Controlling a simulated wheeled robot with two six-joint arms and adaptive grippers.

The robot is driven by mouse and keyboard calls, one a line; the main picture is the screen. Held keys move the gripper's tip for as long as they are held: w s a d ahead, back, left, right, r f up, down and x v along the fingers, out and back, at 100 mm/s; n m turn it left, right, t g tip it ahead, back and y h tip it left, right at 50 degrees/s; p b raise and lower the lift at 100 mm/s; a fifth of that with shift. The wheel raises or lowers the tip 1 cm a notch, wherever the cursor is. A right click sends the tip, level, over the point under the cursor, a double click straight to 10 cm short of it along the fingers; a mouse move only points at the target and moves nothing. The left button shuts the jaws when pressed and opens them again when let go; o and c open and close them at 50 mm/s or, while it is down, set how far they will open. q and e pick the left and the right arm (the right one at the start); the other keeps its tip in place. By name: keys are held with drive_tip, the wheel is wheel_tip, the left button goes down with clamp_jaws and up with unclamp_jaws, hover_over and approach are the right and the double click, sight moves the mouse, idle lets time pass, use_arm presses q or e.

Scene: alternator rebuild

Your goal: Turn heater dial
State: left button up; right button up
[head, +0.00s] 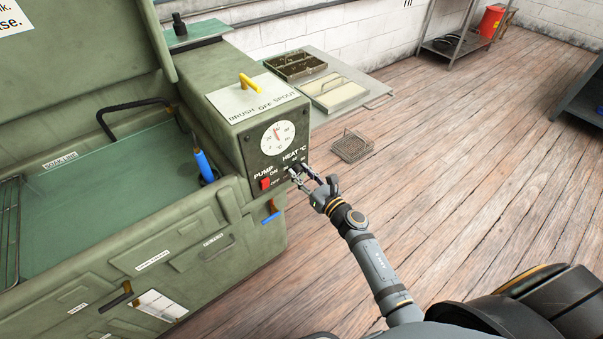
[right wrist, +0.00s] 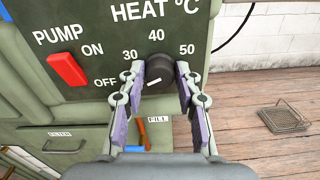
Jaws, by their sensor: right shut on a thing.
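The heater dial (right wrist: 159,75) is a dark round knob with a white pointer line, under the "HEAT °C" label on the green washer's control panel (right wrist: 85,22). In the right wrist view the numbers 30, 40 and 50 stand around it, with OFF at the lower left. The white line points left and slightly down, toward the OFF side. My right gripper (right wrist: 158,95) has its fingers on both sides of the dial and is shut on it. In the head view my right gripper (head: 307,177) hides most of the dial. My left gripper is not in view.
A red pump switch (right wrist: 67,69) is left of the dial; a temperature gauge (head: 277,138) is above. A wire basket (head: 352,147) is right of the panel, and trays (head: 333,92) sit behind it. The open washer tank (head: 100,190) is at left.

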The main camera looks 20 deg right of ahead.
drive_tip(key=m+p, duration=0.2)
drive_tip(key=m, duration=0.3)
drive_tip(key=shift+r, duration=0.15)
drive_tip(key=m+p, duration=0.1)
drive_tip(key=m, duration=0.3)
drive_tip(key=shift+m+p, duration=0.4)
drive_tip(key=m+p, duration=0.2)
drive_tip(key=m, duration=0.2)
drive_tip(key=shift+m, duration=0.3)
drive_tip(key=m+p, duration=0.2)
drive_tip(key=m, duration=0.2)
drive_tip(key=shift+m, duration=0.3)
drive_tip(key=m+p, duration=0.2)
drive_tip(key=m, duration=0.2)
drive_tip(key=m+p, duration=0.1)
drive_tip(key=m, duration=0.3)
drive_tip(key=shift+p, duration=0.4)
drive_tip(key=m+p, duration=0.1)
drive_tip(key=m, duration=0.3)
drive_tip(key=shift+m+p, duration=0.55)
drive_tip(key=shift+m, duration=1.05)
drive_tip(key=shift+f, duration=0.2)
